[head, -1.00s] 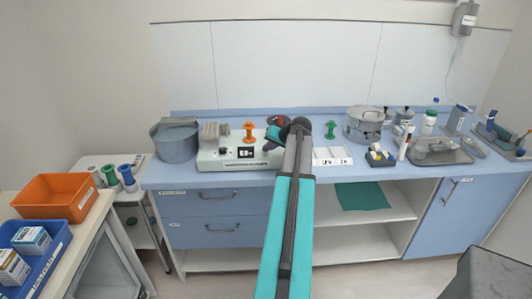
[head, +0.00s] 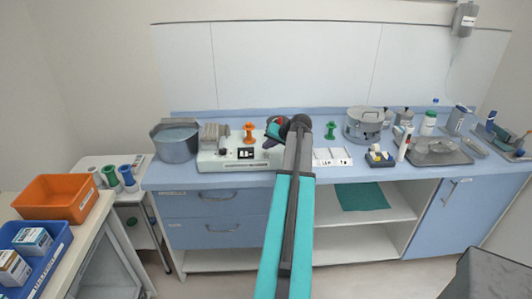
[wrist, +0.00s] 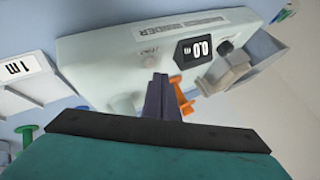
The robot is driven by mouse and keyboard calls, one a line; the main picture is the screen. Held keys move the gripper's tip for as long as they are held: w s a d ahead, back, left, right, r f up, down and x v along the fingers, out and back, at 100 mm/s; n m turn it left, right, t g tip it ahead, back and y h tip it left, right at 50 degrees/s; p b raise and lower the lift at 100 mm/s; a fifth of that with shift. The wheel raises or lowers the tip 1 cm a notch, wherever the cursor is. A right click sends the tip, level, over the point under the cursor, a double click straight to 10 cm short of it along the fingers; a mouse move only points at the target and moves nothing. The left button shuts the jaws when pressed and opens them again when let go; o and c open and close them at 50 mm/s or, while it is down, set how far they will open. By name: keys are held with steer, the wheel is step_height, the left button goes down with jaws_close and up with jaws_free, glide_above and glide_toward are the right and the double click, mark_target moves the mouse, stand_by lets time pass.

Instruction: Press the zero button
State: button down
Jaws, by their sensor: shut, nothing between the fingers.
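A pale winder machine (head: 215,163) stands on the blue counter in the head view, left of my arm. In the wrist view, the machine (wrist: 100,55) appears rotated. It has a dark display (wrist: 195,48) with white digits, apparently zeros, and a dark round knob (wrist: 226,47). A small pale round button (wrist: 150,62) sits beside a small label too blurred to read; it looks like the zero button. My gripper (wrist: 160,80) is shut and empty, its dark fingertips close to that button. Whether they touch cannot be told. The head view hides the fingertips behind my arm.
An orange spool post (head: 249,134) and grey clamp stand on the machine.

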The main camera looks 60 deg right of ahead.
steer(key=shift+r, duration=0.15)
steer(key=shift+r+p, duration=1.05)
steer(key=shift+r, duration=1.35)
